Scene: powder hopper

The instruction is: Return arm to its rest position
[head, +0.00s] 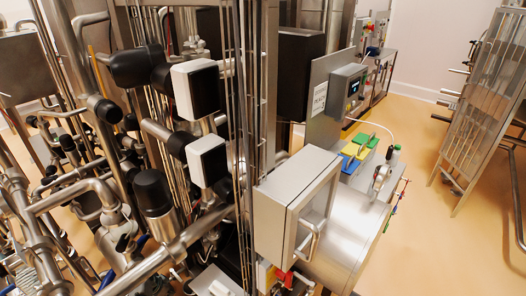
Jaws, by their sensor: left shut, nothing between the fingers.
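My left gripper is hard to pick out in the head view, among dark fittings and steel pipes on the left. It is shut with nothing held. My right gripper does not show. The powder hopper cannot be told apart for certain among the steel equipment.
Dense pipework with black-and-white units (196,88) fills the left and middle. A grey box (290,208) with a handle stands in front of a steel drum (350,235). Yellow, green and blue items (359,146) lie behind it. A steel rack (480,105) leans at right. Open floor (425,225) lies between.

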